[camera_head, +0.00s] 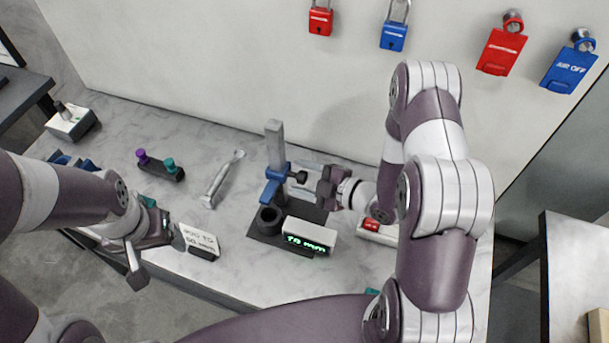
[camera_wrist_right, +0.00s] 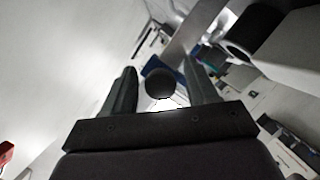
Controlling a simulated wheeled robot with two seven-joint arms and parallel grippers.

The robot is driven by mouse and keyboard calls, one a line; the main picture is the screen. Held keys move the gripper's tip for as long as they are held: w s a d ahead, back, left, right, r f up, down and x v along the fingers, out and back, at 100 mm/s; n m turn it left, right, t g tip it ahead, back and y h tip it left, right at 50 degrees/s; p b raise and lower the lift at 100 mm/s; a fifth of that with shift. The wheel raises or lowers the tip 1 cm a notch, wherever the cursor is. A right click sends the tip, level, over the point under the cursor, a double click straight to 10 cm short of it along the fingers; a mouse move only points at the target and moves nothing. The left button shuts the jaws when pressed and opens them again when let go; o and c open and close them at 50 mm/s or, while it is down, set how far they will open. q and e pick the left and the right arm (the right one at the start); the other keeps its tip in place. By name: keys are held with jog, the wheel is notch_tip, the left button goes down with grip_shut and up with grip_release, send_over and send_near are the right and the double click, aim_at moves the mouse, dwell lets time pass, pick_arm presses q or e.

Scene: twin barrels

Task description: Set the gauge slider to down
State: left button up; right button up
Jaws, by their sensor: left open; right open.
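The gauge (camera_head: 275,145) is an upright grey post on a dark base on the table. A blue slider (camera_head: 273,187) sits low to mid on the post, with a black round knob (camera_head: 301,177) on its right side. The display (camera_head: 309,236) in front is lit green and seems to read 70 mm. My right gripper (camera_head: 308,182) is open at the knob. In the right wrist view the knob (camera_wrist_right: 161,83) lies between the two fingers, with gaps showing on both sides. My left gripper (camera_head: 150,257) is open and empty near the table's front left edge.
A white sign (camera_head: 199,239) stands left of the gauge. A wrench-like silver tool (camera_head: 223,178), a bar with purple and teal knobs (camera_head: 161,165) and a white switch box (camera_head: 71,122) lie further left. A box with a red display (camera_head: 378,231) is partly behind my right arm.

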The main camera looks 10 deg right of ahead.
grip_shut()
jog(key=f+b, duration=0.3)
jog(key=shift+s, duration=0.2)
grip_release()
jog(key=shift+w, duration=0.15)
